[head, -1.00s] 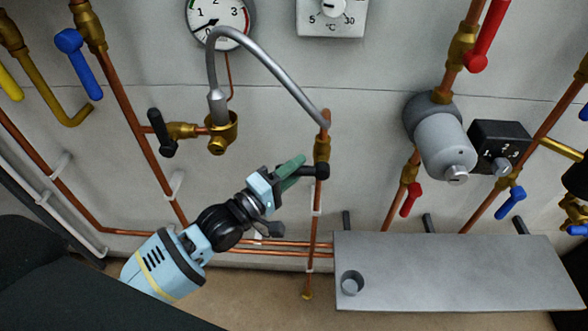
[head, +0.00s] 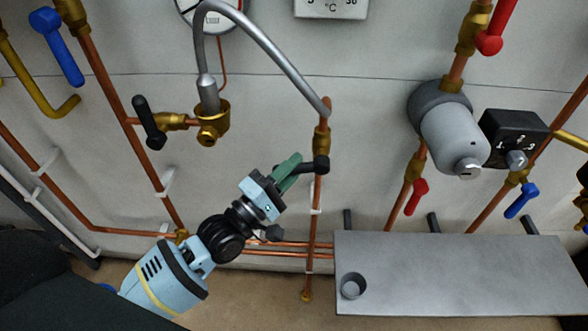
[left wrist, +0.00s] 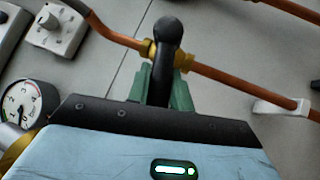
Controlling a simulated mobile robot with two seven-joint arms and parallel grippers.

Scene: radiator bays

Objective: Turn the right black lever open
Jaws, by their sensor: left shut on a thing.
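The right black lever (head: 320,163) sits on a brass valve (head: 322,141) on the vertical copper pipe below the grey hose. It lies across the pipe and points left in the head view. My left gripper (head: 288,172), with green fingers, is shut on the lever's free part, which is partly hidden between the fingers. In the left wrist view the black lever (left wrist: 168,50) runs up from between the green fingers (left wrist: 165,92) to its round hub over the pipe. The left black lever (head: 149,123) is apart from my gripper. My right gripper is not in view.
A grey hose (head: 262,40) arches from the left brass valve (head: 211,123) to the pipe above my gripper. A grey shelf (head: 450,290) with a small cup (head: 353,286) is at lower right. Low horizontal copper pipes pass behind my left arm. Bare wall lies right of the gripped valve.

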